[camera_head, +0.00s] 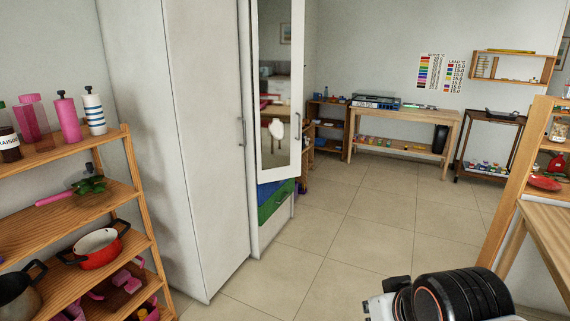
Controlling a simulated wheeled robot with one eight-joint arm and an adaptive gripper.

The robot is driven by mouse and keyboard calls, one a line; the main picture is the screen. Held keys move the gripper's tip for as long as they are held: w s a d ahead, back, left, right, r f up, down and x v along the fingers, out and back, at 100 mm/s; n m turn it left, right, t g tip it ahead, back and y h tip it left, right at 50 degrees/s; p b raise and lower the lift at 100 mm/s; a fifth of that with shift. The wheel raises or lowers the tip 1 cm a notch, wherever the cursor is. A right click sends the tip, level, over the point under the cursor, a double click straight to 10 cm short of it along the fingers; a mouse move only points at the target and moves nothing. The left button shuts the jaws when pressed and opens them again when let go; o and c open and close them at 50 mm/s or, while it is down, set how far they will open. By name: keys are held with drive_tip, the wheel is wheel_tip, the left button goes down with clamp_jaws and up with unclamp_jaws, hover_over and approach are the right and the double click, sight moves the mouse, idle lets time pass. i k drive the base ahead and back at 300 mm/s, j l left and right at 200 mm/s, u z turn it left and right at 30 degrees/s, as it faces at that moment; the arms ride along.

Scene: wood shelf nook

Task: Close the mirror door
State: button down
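The mirror door (275,100) is a tall, narrow mirror in a white frame, on the right part of the white cabinet. A slim vertical handle (298,128) sits on its right edge. The door's lower edge does not line up neatly with the drawers below and looks slightly turned out, but I cannot tell how far it stands open. A blue drawer and a green drawer (276,204) show beneath it. Part of my arm shows at the bottom right, well away from the door. The fingers of my gripper are not visible.
A tall white wardrobe door (205,140) stands left of the mirror. A wooden shelf (110,205) with pots and bottles is at the left. A wooden table (550,225) is at the right. The tiled floor (350,240) between is clear.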

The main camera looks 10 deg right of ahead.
sight(277, 34)
drive_tip(key=i+l+z, duration=0.1)
drive_tip(key=i, duration=1)
drive_tip(key=i+l, duration=0.1)
drive_tip(key=i, duration=1.05)
drive_tip(key=l+z, duration=0.05)
